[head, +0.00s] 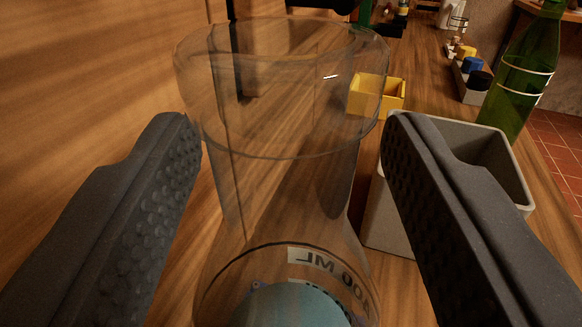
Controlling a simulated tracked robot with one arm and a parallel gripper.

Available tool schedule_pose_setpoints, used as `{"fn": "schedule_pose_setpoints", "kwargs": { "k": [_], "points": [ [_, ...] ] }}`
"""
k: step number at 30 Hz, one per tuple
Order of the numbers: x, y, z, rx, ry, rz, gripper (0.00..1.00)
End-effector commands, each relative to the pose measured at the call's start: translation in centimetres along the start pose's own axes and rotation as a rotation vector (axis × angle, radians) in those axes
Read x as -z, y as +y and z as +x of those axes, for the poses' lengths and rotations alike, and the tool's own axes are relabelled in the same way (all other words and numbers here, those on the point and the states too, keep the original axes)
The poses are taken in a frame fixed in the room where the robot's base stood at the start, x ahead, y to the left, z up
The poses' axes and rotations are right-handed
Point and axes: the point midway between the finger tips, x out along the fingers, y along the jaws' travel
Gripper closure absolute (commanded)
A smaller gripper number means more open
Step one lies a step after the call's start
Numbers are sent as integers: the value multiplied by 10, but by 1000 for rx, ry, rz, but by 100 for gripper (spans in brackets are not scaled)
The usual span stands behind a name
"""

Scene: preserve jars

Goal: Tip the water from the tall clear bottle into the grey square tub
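A tall clear vessel (283,190) stands in the middle of the head view. It has a wide flared mouth, a narrower neck and a body that widens below. Dark lettering with "ML" on its body reads reversed. A rounded teal shape (290,308) shows low in the vessel; I cannot tell whether it is water. My gripper (291,125) is open, one finger on each side of the vessel, with gaps beside the neck. The grey square tub (518,185) stands to the right, upright and open at the top, partly hidden behind my right finger.
A yellow open box (390,97) sits beyond the vessel, partly seen through its glass. A green bottle (515,85) stands behind the tub. Small jars with coloured lids (472,68) line a tray farther back. A wooden surface fills the left side.

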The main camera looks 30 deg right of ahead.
Motion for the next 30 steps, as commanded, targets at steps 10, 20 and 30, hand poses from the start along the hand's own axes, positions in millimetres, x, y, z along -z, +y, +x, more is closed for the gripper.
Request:
{"fn": "schedule_pose_setpoints", "kwargs": {
  "k": [10,20,30],
  "points": [
    [-5,-1,0,1,2,1,48],
    [-9,-3,-52,7,-2,-2,48],
    [-12,-3,-114,9,-1,-2,48]
  ]
}}
